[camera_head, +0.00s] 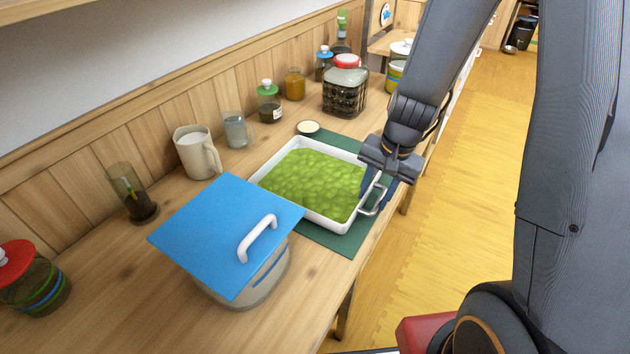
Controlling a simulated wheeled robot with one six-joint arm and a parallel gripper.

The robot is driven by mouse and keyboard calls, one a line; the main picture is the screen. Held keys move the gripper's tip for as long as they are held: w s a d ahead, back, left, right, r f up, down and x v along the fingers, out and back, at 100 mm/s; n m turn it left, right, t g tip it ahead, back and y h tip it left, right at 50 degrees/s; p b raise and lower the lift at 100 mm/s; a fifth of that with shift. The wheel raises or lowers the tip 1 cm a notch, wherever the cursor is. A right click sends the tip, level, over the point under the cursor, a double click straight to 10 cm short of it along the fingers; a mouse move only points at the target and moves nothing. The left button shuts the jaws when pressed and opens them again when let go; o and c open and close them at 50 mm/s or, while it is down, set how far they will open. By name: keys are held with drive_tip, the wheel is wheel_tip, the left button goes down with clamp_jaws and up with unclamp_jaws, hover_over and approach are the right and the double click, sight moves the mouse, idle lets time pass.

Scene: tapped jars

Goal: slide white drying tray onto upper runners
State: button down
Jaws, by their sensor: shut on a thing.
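The white drying tray (337,221) holds a layer of green, lumpy contents (312,180). It sits on a dark green mat (330,240) on the wooden counter, with a metal handle (377,206) on its right side. My gripper (371,192) is at the tray's right side, pointing down, shut on the handle; the fingers are partly hidden by the wrist and tray edge. The upper runners are not visible in this view.
A blue board with a white handle (190,235) lies tilted over a round container, left of the tray. A pitcher (196,155), glass mug (236,130) and several jars line the wall. A red-lidded jar (345,90) stands behind the tray. Yellow floor is clear.

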drive_tip(key=shift+r+p, duration=1.45)
idle(0.9)
drive_tip(key=shift+r+p, duration=1.8)
drive_tip(key=shift+r, duration=0.05)
